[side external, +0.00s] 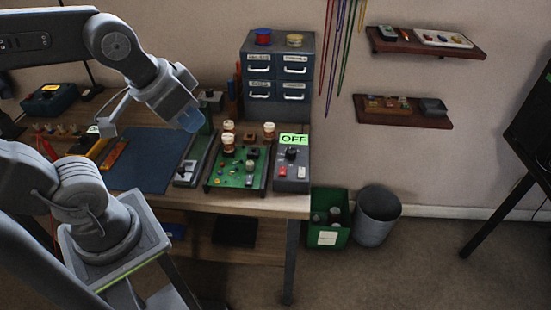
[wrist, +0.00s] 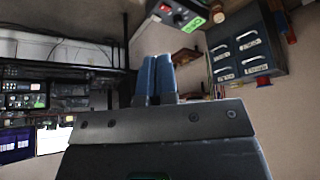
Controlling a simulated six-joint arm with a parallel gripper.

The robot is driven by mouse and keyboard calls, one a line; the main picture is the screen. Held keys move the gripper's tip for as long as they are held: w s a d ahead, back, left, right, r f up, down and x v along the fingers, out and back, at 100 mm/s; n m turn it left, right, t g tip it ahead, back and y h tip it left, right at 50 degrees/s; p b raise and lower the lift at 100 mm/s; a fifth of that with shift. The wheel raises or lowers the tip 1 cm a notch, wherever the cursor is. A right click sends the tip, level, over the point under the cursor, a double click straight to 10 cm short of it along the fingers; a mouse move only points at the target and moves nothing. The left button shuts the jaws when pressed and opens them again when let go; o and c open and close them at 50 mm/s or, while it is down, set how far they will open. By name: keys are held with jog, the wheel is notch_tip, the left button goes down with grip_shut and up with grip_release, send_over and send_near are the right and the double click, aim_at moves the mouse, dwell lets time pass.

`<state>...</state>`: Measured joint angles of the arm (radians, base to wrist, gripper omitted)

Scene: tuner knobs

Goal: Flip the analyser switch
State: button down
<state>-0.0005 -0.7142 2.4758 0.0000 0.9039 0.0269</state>
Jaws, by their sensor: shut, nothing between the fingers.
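The analyser appears to be the grey box (side external: 291,172) at the right end of the workbench in the side view. It has a green display reading OFF (side external: 294,140), a dark knob or switch (side external: 291,153), and a red and a white button below. A box with a green label (wrist: 180,14), likely the same one, shows at the top of the wrist view, partly cut off. My gripper (side external: 190,121) is above the bench, left of the analyser and apart from it. Its blue fingers (wrist: 157,78) are shut together and empty in the wrist view.
A green circuit board (side external: 236,170) with several tall parts stands between my gripper and the analyser. A grey drawer cabinet (side external: 279,72) is behind. A dark blue mat (side external: 150,160) lies left. A green bin (side external: 326,238) and a grey bin (side external: 377,216) stand on the floor.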

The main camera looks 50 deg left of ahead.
jog(key=w+f+m+g, duration=0.2)
jog(key=w+f+m, duration=0.2)
jog(key=w, duration=0.6)
jog(key=w+a+f+m+g, duration=0.1)
jog(key=w+f+m+g, duration=0.2)
jog(key=w, duration=0.8)
notch_tip(320, 180, down, 3)
jog(key=shift+w+r+m, duration=0.15)
jog(key=shift+w+m, duration=0.1)
jog(key=shift+m, duration=0.55)
